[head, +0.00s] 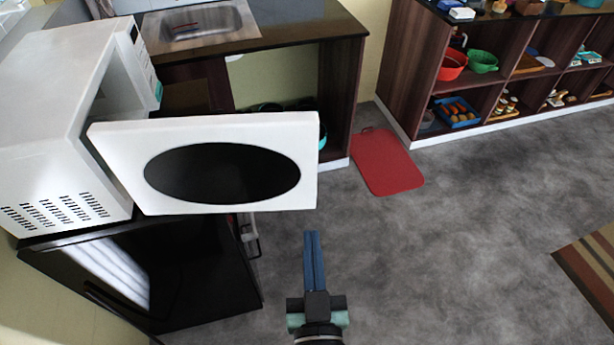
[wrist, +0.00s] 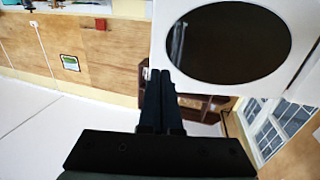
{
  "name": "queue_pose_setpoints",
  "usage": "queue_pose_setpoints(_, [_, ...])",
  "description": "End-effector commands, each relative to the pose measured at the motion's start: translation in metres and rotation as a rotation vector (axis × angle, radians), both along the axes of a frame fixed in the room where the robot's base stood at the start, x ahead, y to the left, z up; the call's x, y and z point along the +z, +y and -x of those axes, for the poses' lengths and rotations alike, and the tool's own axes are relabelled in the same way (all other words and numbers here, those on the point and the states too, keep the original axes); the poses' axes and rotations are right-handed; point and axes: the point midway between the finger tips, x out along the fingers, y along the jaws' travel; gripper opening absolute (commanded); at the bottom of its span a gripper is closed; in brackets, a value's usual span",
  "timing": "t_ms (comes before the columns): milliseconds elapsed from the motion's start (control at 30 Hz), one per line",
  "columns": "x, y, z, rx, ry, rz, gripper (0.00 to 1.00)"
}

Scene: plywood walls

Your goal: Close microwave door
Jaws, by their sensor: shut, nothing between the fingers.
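The white microwave (head: 60,110) stands at the left of the head view on top of a black cabinet or appliance. Its door (head: 304,170) is wide open and sticks out to the right, with a dark oval window. My gripper (head: 312,236) is shut and empty in the head view, below and in front of the door's right end, with a gap between them in the picture. In the wrist view the shut fingers (wrist: 160,76) point ahead, and the door (wrist: 163,62) fills the upper right. I cannot tell whether the fingertips touch it.
A black appliance (head: 190,275) stands under the microwave. Behind the door is a counter with a sink (head: 195,25). A red mat (head: 385,160) lies on the grey floor, and dark shelves (head: 430,60) stand at the back right. The floor around my gripper is clear.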

Motion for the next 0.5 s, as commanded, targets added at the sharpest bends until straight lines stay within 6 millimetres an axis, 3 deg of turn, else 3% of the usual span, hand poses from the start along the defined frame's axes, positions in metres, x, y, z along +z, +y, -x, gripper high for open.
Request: queue_pose_setpoints(500, [0.005, 0.008, -0.088, 0.002, -0.004, 0.000, 0.00])
